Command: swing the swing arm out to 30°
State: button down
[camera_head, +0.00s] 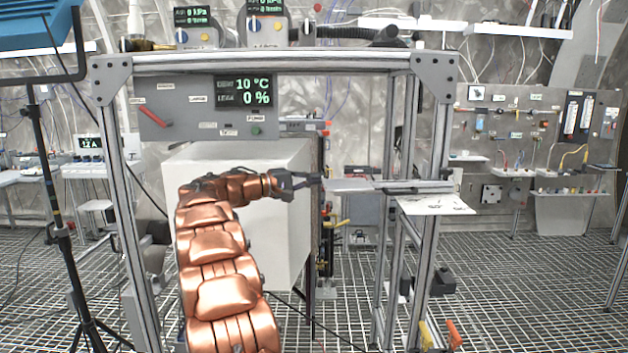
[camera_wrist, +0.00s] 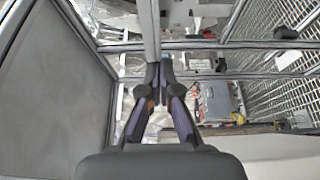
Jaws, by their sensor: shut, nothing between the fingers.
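A flat grey swing arm (camera_head: 350,185) reaches left from the right post of the metal frame, roughly level. My gripper (camera_head: 314,178) is at its free left end, its fingers pointing right. In the wrist view, my gripper's dark fingers (camera_wrist: 160,68) are together and empty. A grey bar (camera_wrist: 150,28), which looks like the swing arm, runs up from just at the fingertips. I cannot tell whether they touch. No angle marking for the arm is readable.
A metal frame (camera_head: 270,62) surrounds the work area, with a panel (camera_head: 180,105) reading 10 °C and 0 %. A large white box (camera_head: 240,160) stands behind my arm. A tripod (camera_head: 62,215) stands at left. A white plate (camera_head: 435,205) sits beside the right post.

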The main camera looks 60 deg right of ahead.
jog(key=shift+a, duration=0.1)
jog(key=s+a+n+t+h+b, duration=0.3)
jog(key=s+a+t+b, duration=0.3)
jog(key=s+a+b, duration=0.3)
jog(key=a+n+b, duration=0.1)
jog(key=a+b, duration=0.2)
jog(key=b, duration=0.1)
jog(key=shift+a+n+t+h+b, duration=0.15)
jog(key=shift+n+t+h+b, duration=0.15)
jog(key=shift+n, duration=0.1)
dwell(0.9)
jog(key=shift+w+d, duration=0.35)
jog(key=b, duration=0.1)
send_near(339, 191)
jog(key=w+a, duration=0.3)
jog(key=w, duration=0.1)
dwell(0.6)
